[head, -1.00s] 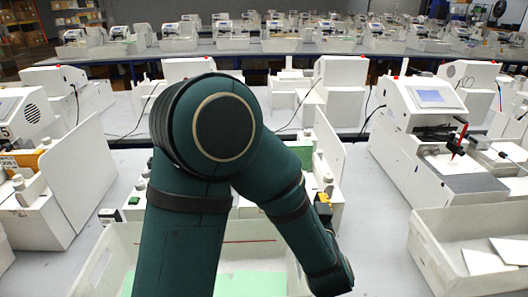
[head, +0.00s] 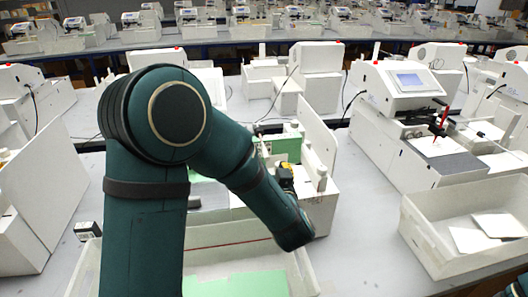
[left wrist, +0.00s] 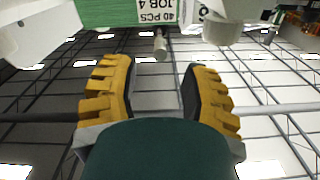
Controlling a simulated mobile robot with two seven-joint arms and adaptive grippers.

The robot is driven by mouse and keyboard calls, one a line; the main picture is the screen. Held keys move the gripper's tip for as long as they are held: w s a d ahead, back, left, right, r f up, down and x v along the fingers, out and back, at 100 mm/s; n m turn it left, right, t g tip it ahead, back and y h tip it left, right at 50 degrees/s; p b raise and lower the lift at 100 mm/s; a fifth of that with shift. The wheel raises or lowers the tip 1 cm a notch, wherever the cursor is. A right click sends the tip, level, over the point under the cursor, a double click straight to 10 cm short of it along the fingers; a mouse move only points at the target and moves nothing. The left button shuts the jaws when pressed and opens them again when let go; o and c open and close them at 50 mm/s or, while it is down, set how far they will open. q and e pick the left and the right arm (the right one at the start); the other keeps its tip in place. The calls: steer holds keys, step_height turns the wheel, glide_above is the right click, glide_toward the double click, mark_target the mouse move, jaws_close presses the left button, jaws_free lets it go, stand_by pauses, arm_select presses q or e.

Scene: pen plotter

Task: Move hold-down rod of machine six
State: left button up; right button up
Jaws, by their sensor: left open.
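A white machine (head: 318,203) stands behind my left arm in the head view, with a green panel (head: 280,148) and white knobs on it. I cannot read a machine number. My left gripper (head: 287,174), with yellow and black fingers, is at this machine's front. In the left wrist view its fingers (left wrist: 155,80) are spread and nothing is between them. A thin pale rod end (left wrist: 160,45) shows beyond them, under the green panel with "40 PCS JOB 4" (left wrist: 160,14). I cannot tell whether it is the hold-down rod. My arm hides much of the machine. My right gripper is out of view.
A white bin (head: 308,272) with green sheets (head: 240,285) is below my left forearm. Another bin (head: 428,240) with white cards stands at right. A plotter with a screen and red pen (head: 440,122) stands at right. White upright panels (head: 318,145) flank the work area.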

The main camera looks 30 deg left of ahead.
mark_target(264, 152)
arm_select(q)
steer(key=x, duration=0.8)
steer(key=shift+w+a, duration=0.1)
jaws_close()
